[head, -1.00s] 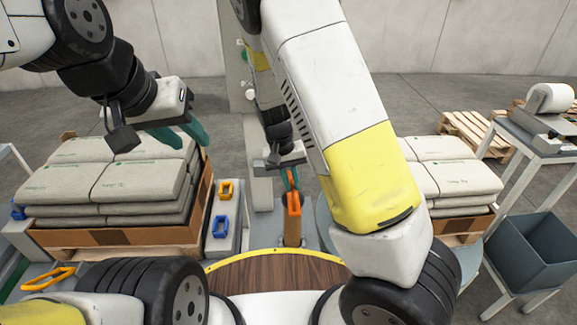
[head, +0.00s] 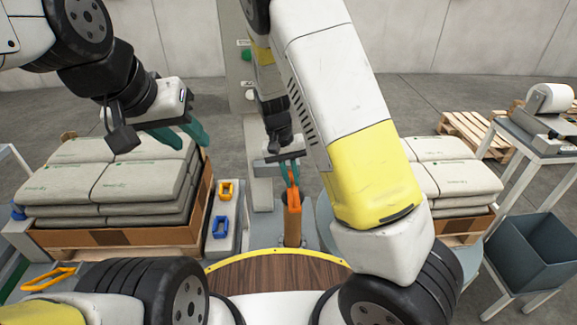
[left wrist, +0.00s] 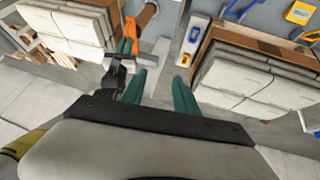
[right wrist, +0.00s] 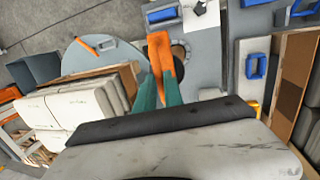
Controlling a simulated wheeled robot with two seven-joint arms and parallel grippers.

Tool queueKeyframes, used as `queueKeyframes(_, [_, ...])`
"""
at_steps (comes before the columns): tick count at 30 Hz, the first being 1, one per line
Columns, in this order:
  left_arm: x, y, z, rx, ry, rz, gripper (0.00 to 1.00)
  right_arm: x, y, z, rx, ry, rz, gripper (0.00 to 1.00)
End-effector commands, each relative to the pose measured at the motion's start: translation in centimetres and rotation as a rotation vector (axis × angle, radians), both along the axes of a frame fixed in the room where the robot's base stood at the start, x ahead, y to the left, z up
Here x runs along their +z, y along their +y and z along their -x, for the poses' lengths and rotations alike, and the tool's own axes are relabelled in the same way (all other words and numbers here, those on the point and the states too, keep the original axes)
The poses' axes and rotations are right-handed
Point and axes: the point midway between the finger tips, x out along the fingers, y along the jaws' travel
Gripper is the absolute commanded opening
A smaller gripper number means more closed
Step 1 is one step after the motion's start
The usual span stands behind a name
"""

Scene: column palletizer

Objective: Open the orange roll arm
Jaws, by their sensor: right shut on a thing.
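The orange roll arm (head: 292,215) stands upright near the middle of the head view, just beyond the wooden round top. Its upper end also shows in the right wrist view (right wrist: 159,55), between the green fingers, and in the left wrist view (left wrist: 130,32). My right gripper (head: 289,178) is shut on the upper end of the orange arm. My left gripper (head: 186,133) hangs in the air above the left stack of sacks. Its green fingers (left wrist: 161,85) are spread apart with nothing between them in the left wrist view.
Stacked sacks on pallets stand at left (head: 110,180) and right (head: 450,175). A grey block holds a yellow handle (head: 226,189) and a blue handle (head: 221,227). A grey bin (head: 540,250) and a printer stand (head: 535,130) are at the right.

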Motion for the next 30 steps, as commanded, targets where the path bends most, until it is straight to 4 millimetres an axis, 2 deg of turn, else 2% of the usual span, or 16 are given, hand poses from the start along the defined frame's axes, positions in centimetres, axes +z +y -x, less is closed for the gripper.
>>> queueKeyframes(3, [0.0, 0.0, 0.0, 0.000, 0.000, 0.000, 0.36, 1.1, 0.0, -1.0, -0.003, 0.068, -0.003, 0.00])
queueKeyframes(9, [0.0, 0.0, 0.0, 0.000, 0.000, 0.000, 0.36, 2.1, 0.0, -1.6, 0.000, 0.148, -0.001, 0.00])
queueKeyframes(19, [0.0, 0.0, 0.0, 0.000, 0.000, 0.000, 0.36, 2.4, 0.1, -1.7, 0.001, 0.156, -0.002, 0.00])
queueKeyframes(20, [0.0, 0.0, 0.0, 0.000, 0.000, 0.000, 0.34, 2.4, 0.1, -1.7, 0.001, 0.156, -0.002, 0.00])
queueKeyframes(25, [-0.4, -0.1, -0.3, 0.013, 0.033, 0.016, 0.01, 2.4, 0.1, -1.7, 0.001, 0.155, -0.003, 0.00])
queueKeyframes(30, [-2.0, -0.9, -1.2, 0.066, 0.178, 0.087, 0.00, 2.4, 0.1, -1.7, 0.001, 0.155, -0.003, 0.00])
